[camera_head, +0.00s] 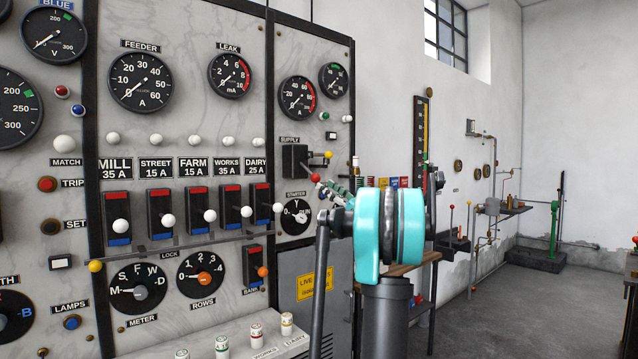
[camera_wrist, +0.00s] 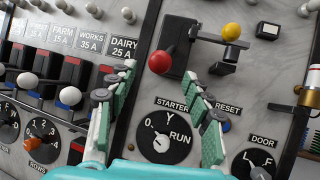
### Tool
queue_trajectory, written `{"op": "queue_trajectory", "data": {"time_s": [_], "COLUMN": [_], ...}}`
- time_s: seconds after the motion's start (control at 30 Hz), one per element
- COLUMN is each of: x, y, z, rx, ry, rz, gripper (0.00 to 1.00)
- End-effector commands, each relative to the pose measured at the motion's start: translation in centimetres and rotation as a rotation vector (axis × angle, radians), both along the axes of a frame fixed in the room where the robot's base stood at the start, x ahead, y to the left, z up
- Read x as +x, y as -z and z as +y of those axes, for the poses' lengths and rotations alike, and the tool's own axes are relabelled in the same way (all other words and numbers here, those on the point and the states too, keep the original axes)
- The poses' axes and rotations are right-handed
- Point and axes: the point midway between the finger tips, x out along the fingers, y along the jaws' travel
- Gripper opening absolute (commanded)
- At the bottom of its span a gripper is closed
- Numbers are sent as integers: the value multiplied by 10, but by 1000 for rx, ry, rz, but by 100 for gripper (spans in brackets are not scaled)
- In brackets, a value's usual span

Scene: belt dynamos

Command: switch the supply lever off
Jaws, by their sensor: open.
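The supply lever has a black box (camera_head: 294,160) under a SUPPLY label on the right panel. Its red knob (camera_head: 315,177) sits at the box's lower right. In the wrist view the red knob (camera_wrist: 161,61) stands out in front of the black box (camera_wrist: 178,40). My gripper (camera_head: 334,188) is close to the knob in the head view, partly hidden behind my wrist. In the wrist view my gripper (camera_wrist: 161,82) is open, its green-padded fingers spread on either side below the knob. Nothing is between the fingers, and I cannot tell whether they touch the knob.
A yellow knob (camera_wrist: 231,31) on a bar stands right of the lever. The starter dial (camera_wrist: 164,137) is just below, between the fingers in view. The white-knobbed DAIRY switch (camera_head: 259,203) is to the left. A wooden table (camera_head: 412,262) stands behind my wrist.

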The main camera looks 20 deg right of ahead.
Motion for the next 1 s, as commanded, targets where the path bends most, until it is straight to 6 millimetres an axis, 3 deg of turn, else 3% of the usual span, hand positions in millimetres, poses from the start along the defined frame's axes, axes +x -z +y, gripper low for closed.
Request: {"op": "queue_trajectory", "data": {"time_s": [0.33,0.9,1.0], "x": [-36,-40,-40], "y": [25,28,32], "z": [-28,-30,-22], "rx": [0,1,-23], "ry": [0,0,-1], "rz": [0,1,6], "gripper": [50,50,50]}}
